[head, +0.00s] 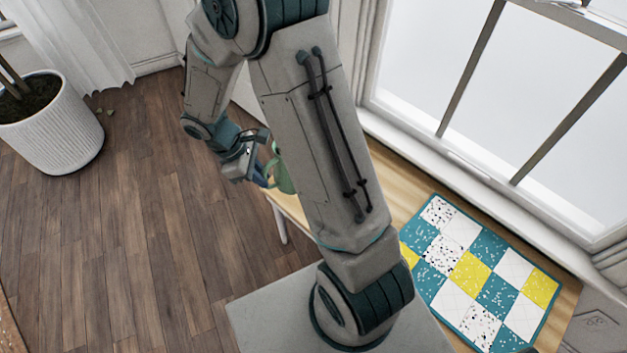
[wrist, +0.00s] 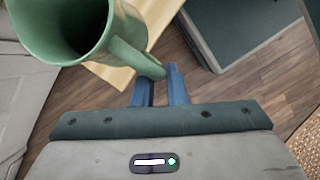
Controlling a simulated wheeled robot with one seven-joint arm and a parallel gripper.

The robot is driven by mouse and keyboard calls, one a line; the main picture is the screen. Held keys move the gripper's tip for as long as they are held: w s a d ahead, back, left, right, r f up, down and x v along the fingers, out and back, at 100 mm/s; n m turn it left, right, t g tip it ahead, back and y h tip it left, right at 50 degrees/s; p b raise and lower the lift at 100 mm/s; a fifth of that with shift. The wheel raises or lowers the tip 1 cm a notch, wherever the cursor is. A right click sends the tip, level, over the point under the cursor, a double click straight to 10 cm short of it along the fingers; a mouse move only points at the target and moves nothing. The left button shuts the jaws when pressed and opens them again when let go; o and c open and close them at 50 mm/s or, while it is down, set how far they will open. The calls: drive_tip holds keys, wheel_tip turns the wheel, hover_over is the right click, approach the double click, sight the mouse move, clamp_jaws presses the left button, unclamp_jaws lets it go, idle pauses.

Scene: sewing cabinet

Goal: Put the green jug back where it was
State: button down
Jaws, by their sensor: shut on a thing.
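The green jug (wrist: 125,22) fills the upper left of the wrist view, its dark open mouth showing and its handle reaching toward my fingers. My gripper (wrist: 160,82) is shut on the jug's handle with its blue fingers. In the head view the jug (head: 283,178) shows only in part, beside my gripper (head: 265,176), because my arm hides the rest. The jug is at the left end of the wooden table (head: 408,170). I cannot tell whether its base touches the table.
A patchwork quilt (head: 470,270) in teal, yellow and white covers the right part of the table, below the window (head: 500,90). A white potted plant (head: 52,125) stands on the wooden floor (head: 110,240) at left. The floor between is clear.

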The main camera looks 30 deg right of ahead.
drive_tip(key=w+d+f, duration=0.1)
drive_tip(key=d+f, duration=0.1)
drive_tip(key=d, duration=0.1)
drive_tip(key=w+d+f+b, duration=0.1)
drive_tip(key=w+d+f, duration=0.1)
drive_tip(key=d, duration=0.2)
drive_tip(key=w+d+f, duration=0.2)
drive_tip(key=d+f, duration=0.1)
drive_tip(key=shift+w+d, duration=0.1)
drive_tip(key=shift+d, duration=0.1)
drive_tip(key=shift+f+b, duration=0.75)
drive_tip(key=shift+f, duration=1.25)
drive_tip(key=c, duration=1.5)
unclamp_jaws()
drive_tip(key=shift+f, duration=0.1)
drive_tip(key=shift+o, duration=0.2)
